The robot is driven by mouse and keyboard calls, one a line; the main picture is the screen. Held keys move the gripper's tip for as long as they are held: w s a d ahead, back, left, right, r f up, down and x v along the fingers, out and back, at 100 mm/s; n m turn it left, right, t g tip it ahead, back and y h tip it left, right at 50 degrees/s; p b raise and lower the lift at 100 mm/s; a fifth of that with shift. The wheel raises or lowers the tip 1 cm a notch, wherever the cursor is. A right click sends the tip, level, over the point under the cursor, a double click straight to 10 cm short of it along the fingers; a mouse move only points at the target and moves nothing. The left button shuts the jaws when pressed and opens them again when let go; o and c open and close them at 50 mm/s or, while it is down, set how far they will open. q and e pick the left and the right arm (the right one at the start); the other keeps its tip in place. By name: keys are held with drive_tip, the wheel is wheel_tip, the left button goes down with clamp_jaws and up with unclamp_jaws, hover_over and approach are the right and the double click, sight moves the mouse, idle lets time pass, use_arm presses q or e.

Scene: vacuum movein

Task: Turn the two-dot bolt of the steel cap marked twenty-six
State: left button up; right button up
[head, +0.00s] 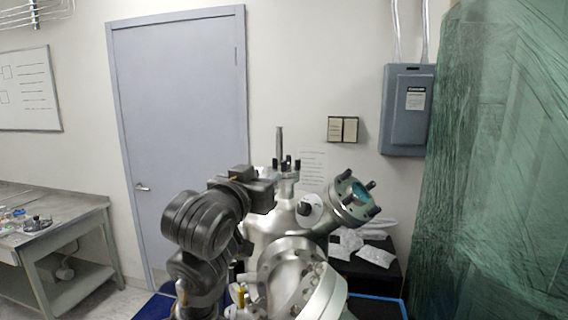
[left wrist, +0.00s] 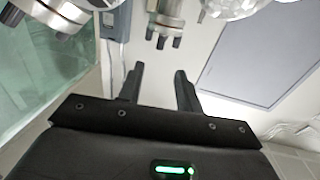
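A steel vacuum chamber (head: 264,222) with several flanged ports stands in front of me. A small top port (head: 287,180) carries a thin upright post and dark bolts. An angled port (head: 350,203) at the right has a glass window and black bolts. A large round flange (head: 325,296) faces me at the bottom. I cannot read a twenty-six or make out two dots on any bolt. My left gripper (left wrist: 158,72) is open and empty; in the left wrist view a small steel port with dark bolts (left wrist: 165,22) lies beyond its fingertips, apart from them. My right gripper is not in view.
A metal workbench (head: 70,212) with small parts stands at the left. A dark box (head: 368,268) with crumpled white packets is behind the chamber at right. A green plastic curtain (head: 500,170) closes off the right side. A grey door (head: 180,130) and electrical box (head: 407,110) are behind.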

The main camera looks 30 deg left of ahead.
sight(282, 163)
use_arm(q)
drive_tip(key=w, duration=0.3)
drive_tip(key=w+a, duration=0.1)
drive_tip(key=w, duration=0.6)
drive_tip(key=shift+w+a, duration=0.2)
drive_tip(key=shift+w, duration=0.15)
clamp_jaws()
